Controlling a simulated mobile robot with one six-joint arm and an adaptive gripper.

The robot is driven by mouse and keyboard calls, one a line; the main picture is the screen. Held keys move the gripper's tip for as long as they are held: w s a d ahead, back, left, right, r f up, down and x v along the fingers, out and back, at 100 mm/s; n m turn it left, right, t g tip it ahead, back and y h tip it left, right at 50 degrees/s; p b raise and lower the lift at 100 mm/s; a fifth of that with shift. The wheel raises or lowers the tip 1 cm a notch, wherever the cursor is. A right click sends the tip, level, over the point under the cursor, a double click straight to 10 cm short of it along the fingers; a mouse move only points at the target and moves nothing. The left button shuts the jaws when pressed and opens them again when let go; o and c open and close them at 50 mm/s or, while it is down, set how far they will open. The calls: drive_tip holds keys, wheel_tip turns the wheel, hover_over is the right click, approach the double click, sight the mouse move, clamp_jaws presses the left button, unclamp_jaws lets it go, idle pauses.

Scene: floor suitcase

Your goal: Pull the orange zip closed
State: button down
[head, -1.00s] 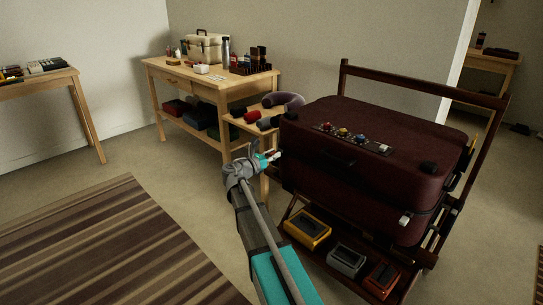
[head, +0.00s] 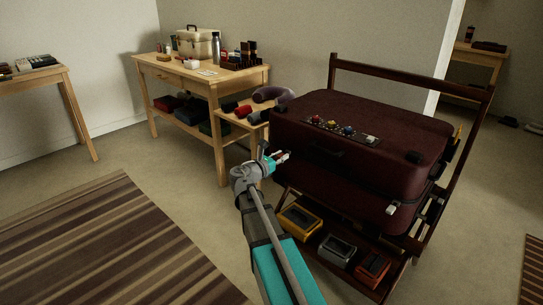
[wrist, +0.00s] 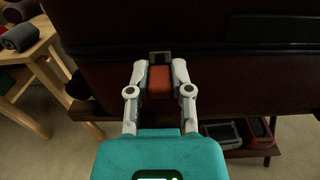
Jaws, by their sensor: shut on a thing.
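The dark maroon suitcase (head: 345,180) lies flat on a wooden rack. My gripper (head: 284,157) is at the suitcase's near left side, below the lid edge. In the wrist view my gripper (wrist: 159,84) is shut on the orange zip pull (wrist: 159,80), which sits between the two fingers. A dark slider piece (wrist: 160,57) shows just beyond the pull, against the suitcase side. A dark seam runs across the suitcase above it. How far the zip is closed along the seam cannot be told. A pale tab (head: 391,210) shows near the suitcase's front right corner.
The rack's lower shelf holds a yellow box (head: 300,220), a grey box (head: 336,250) and a red-orange box (head: 372,268). A wooden side table (head: 229,118) stands close behind my gripper. The floor on the left is open, with a striped rug (head: 100,245).

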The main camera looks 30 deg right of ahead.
drive_tip(key=shift+s+d, duration=0.35)
drive_tip(key=shift+s, duration=0.6)
drive_tip(key=shift+s+d, duration=0.35)
drive_tip(key=shift+s, duration=0.6)
drive_tip(key=shift+s+d, duration=0.35)
drive_tip(key=shift+s, duration=0.6)
drive_tip(key=c, duration=0.5)
unclamp_jaws()
drive_tip(key=shift+w, duration=0.1)
drive_tip(key=shift+a, duration=0.15)
drive_tip(key=shift+a, duration=0.4)
drive_tip(key=shift+v, duration=5.5)
